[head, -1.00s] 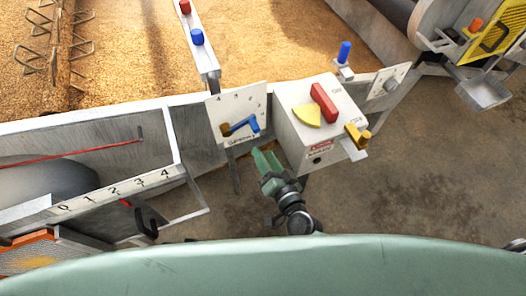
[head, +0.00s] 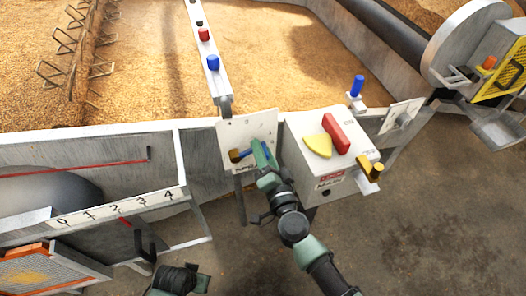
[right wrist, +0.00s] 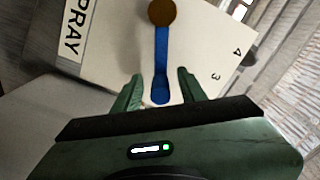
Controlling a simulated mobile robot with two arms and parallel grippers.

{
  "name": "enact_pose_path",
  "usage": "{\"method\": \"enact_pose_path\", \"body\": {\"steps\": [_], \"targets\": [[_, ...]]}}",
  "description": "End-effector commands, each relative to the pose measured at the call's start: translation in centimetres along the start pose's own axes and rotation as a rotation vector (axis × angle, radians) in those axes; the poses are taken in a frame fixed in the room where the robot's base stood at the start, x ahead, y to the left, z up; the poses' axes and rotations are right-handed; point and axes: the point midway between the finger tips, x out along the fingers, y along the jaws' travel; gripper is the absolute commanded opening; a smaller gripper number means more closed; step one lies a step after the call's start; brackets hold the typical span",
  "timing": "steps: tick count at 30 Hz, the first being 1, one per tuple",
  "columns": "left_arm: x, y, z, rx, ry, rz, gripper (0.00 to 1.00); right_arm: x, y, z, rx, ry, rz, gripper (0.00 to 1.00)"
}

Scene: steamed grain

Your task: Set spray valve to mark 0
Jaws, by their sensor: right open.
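The spray valve is a white plate (head: 232,128) with marks around a brass pivot (head: 236,156) and a blue lever (head: 247,153). In the right wrist view the plate (right wrist: 112,55) reads SPRAY, and marks 3 and 4 show at right. There the blue lever (right wrist: 161,60) runs down from the round brass pivot (right wrist: 162,12). My right gripper (head: 262,152) is at the plate, over the lever's free end. In the wrist view its open fingers (right wrist: 157,77) stand on either side of that end, with gaps showing. The mark under the lever cannot be read.
A white box (head: 325,165) with a red handle (head: 336,133) and yellow sector stands close right of the plate. A blue knob (head: 356,86) and a yellow-brown one (head: 376,170) stand near it. A scale (head: 115,208) marked 0 to 4 is at left. Floor (head: 430,230) is open at lower right.

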Motion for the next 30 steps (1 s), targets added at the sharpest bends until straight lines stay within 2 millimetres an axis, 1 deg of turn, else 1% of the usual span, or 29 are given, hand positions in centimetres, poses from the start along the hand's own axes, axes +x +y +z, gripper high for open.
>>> {"method": "enact_pose_path", "body": {"steps": [4, 5, 6, 9, 30], "targets": [[0.00, -0.02, 0.00, 0.000, 0.000, 0.000, 0.36, -0.01, 0.00, 0.00, 0.000, 0.000, 0.000, 0.41], [0.00, -0.03, 0.00, 0.000, 0.000, 0.000, 0.36, -0.01, 0.00, 0.00, 0.000, 0.000, 0.000, 0.36], [0.00, -0.03, 0.00, 0.000, 0.000, 0.000, 0.36, -0.01, 0.00, 0.01, 0.000, 0.000, 0.000, 0.25], [0.00, -0.03, 0.00, 0.000, 0.000, 0.000, 0.36, -0.02, 0.00, 0.01, 0.000, 0.000, 0.000, 0.00], [0.00, -0.02, 0.01, 0.000, 0.000, 0.000, 0.36, -0.05, 0.04, 0.04, -0.001, -0.001, 0.000, 0.00]]}}
